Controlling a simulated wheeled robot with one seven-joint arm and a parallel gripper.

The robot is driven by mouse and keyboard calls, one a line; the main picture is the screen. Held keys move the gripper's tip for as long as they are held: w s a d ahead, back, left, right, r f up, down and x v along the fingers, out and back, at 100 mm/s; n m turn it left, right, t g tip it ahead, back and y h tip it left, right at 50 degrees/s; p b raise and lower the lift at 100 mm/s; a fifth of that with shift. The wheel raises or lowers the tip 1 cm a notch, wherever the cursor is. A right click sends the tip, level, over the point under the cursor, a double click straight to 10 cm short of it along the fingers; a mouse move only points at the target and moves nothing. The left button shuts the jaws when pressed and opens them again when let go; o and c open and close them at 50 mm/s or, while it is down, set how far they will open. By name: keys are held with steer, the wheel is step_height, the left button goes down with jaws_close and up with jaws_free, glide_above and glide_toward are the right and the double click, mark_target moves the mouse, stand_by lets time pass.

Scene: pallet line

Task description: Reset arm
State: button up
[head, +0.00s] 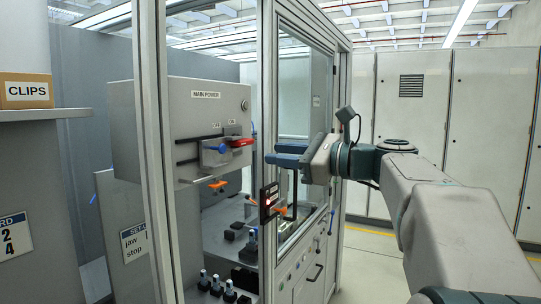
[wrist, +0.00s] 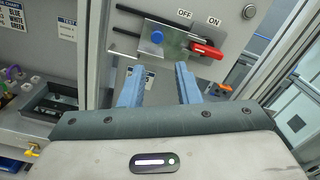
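My gripper (head: 280,158) is at the cabinet front with its blue fingers pointing left toward the MAIN POWER box (head: 212,98). In the wrist view my gripper (wrist: 160,80) has its two blue fingers apart with nothing between them. The box carries a red handle (head: 241,142) at the right end of a metal plate, below the ON label. The handle shows in the wrist view too (wrist: 207,49), beyond the fingertips and apart from them. A blue knob (wrist: 157,37) sits on the plate, left of the handle.
The cabinet's metal post (head: 267,100) stands close by my fingers, with a small red-lit device (head: 268,201) below. A glazed panel (head: 304,110) is at the right. Dark pegs and blocks stand inside, lower down. A CLIPS box (head: 26,91) rests on a shelf at left.

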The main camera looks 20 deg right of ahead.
stand_by(0.4)
steer(key=s+a+f+n+g+h, duration=0.2)
steer(key=s+a+f+n, duration=0.1)
steer(key=f, duration=0.5)
steer(key=s+a+f+n+g+h, duration=0.2)
steer(key=s+f+n+g, duration=0.15)
steer(key=f, duration=0.45)
steer(key=s+a+f+n+g+h, duration=0.2)
steer(key=s+a+f+n, duration=0.1)
steer(key=f, duration=0.5)
steer(key=s+d+f+n+g+h, duration=0.2)
steer(key=s+f+n+h, duration=0.4)
steer(key=s+f+n, duration=0.5)
step_height(320, 180, down, 3)
steer(key=shift+s+d+f+n+h, duration=0.2)
steer(key=shift+d+n+h, duration=0.25)
steer(key=shift+n, duration=0.4)
